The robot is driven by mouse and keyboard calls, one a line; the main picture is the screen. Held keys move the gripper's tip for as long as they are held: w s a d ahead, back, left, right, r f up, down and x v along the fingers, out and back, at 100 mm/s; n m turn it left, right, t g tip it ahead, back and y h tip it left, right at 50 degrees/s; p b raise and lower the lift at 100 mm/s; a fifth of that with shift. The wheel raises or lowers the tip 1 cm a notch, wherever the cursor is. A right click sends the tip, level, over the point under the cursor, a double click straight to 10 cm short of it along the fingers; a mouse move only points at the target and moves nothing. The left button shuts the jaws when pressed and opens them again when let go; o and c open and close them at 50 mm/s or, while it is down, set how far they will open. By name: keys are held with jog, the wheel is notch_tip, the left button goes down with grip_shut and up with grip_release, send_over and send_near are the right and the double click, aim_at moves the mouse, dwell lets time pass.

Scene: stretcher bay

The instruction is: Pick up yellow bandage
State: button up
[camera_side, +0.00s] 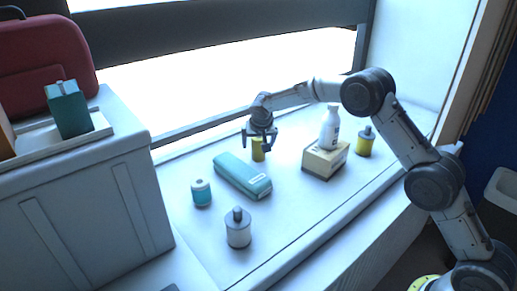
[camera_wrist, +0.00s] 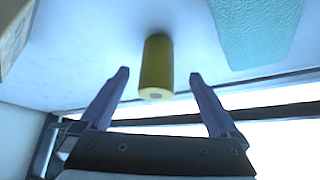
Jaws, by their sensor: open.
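The yellow bandage (camera_side: 258,154) is a small yellow roll standing on the white surface, seen below my gripper (camera_side: 260,141) in the side view. In the wrist view the yellow bandage (camera_wrist: 156,66) shows as a yellow cylinder with a small dark spot on its near end. My gripper (camera_wrist: 160,76) is open there, one finger on each side of the bandage, with visible gaps on both sides. The fingertips appear near the bandage's near end. I cannot tell exactly how far down the fingers reach.
A teal case (camera_side: 242,176) lies close by, also in the wrist view (camera_wrist: 256,30). A cardboard box (camera_side: 325,159) with a white bottle (camera_side: 330,128) on top and a yellow bottle (camera_side: 365,142) stand right.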

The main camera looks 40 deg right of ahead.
aim_at(258, 146)
jog(key=shift+d+r+x, duration=0.1)
jog(key=shift+d+x, duration=0.05)
jog(key=shift+x, duration=1)
jog(key=shift+d+r+x, duration=0.1)
jog(key=shift+d+x, duration=0.05)
jog(key=shift+x, duration=0.95)
jog(key=shift+w, duration=0.2)
jog(key=c, duration=1.5)
